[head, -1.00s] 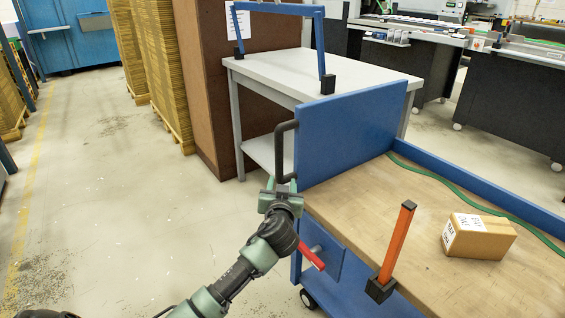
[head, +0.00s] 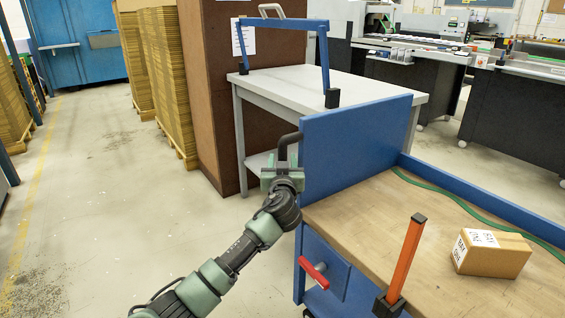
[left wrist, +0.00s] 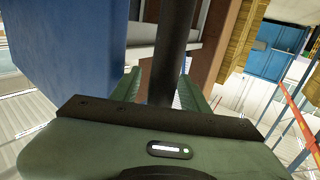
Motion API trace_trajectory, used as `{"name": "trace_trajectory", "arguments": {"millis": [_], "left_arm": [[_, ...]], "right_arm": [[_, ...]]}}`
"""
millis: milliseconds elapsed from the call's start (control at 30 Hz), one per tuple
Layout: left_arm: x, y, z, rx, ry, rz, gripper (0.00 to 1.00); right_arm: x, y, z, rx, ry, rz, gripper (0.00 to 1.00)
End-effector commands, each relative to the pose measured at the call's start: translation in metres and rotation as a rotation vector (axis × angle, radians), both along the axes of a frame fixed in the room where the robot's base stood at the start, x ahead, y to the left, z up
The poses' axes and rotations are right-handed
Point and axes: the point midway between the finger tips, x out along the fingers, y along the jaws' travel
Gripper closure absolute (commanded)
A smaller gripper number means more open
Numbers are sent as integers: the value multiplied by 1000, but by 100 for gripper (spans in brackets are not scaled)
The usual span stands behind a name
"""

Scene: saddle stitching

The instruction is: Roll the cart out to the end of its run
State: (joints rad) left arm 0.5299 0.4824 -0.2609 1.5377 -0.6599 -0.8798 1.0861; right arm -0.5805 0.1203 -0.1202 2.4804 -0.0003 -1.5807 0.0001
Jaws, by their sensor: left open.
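The cart has a blue end panel (head: 350,145), a wooden top (head: 400,220) and a black handle (head: 288,143) on the panel's left edge. My left gripper (head: 283,172) is at the handle, its fingers pointing away from me. In the left wrist view, the dark handle bar (left wrist: 174,70) stands between the two green fingers (left wrist: 157,92), which are open around it; I cannot tell whether they touch it. A red lever (head: 314,274) sits on the cart's side, below the gripper. My right gripper is not in view.
On the cart lie a cardboard box (head: 490,253) and a green strap (head: 455,200); an orange post (head: 407,258) stands at its near edge. A grey table (head: 375,92) with a blue frame stands just behind the cart. Open floor (head: 110,210) lies to the left.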

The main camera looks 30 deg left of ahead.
Motion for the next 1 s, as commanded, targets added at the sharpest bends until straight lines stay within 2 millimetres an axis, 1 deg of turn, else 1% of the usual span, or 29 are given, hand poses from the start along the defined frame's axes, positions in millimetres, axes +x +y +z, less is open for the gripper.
{"name": "trace_trajectory", "arguments": {"millis": [133,167,200,267,300,1000], "left_arm": [[0,0,0,0,0,0,55],[0,0,0,0,0,0,61],[0,0,0,0,0,0,72],[0,0,0,0,0,0,88],[0,0,0,0,0,0,100],[0,0,-1,-1,1,-1,100]], "right_arm": [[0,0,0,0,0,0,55],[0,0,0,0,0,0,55],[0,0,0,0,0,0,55],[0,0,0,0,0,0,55],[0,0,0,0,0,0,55],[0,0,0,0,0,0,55]]}}
